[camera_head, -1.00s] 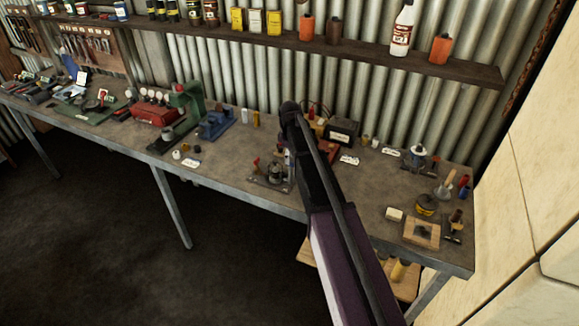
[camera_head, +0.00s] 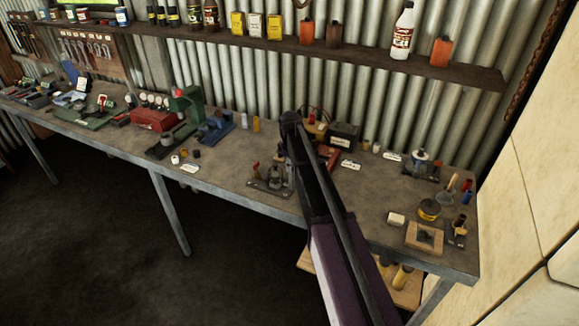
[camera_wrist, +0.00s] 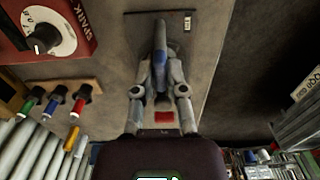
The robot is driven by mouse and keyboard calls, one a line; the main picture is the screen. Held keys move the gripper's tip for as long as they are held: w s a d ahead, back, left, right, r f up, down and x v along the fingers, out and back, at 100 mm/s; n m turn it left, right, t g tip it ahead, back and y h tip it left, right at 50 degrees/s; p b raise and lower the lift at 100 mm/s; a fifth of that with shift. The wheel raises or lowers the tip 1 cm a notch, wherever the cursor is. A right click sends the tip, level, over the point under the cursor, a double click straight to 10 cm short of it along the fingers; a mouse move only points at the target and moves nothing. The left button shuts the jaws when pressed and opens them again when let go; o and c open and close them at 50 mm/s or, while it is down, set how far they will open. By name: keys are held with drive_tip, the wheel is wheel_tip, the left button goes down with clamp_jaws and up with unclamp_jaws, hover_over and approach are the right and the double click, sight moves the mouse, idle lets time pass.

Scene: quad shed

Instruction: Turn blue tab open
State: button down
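In the wrist view, the blue tab (camera_wrist: 160,66) stands at the upper middle, in front of a dark grey plate with a small white label. My gripper (camera_wrist: 160,45) is right at it. Its two grey fingers bend inward from their wide knuckles and lie close on either side of the tab. They appear closed on it, though the contact is partly covered by the fingers. A red patch (camera_wrist: 163,117) shows between the finger bases. In the head view, my dark arm reaches over the bench and hides the tab and the fingertips.
A red box with a white dial (camera_wrist: 52,36) is close at upper left in the wrist view. Green, blue and red-tipped pieces (camera_wrist: 56,98) sit in a wooden holder below it. The bench (camera_head: 225,180) carries several fixtures; a shelf (camera_head: 270,40) of bottles runs above.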

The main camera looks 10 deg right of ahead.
drive_tip(key=shift+m, duration=0.4)
drive_tip(key=m, duration=0.6)
drive_tip(key=shift+m, duration=0.4)
drive_tip(key=m, duration=0.4)
drive_tip(key=shift+m, duration=2.2)
drive_tip(key=c, duration=0.7)
unclamp_jaws()
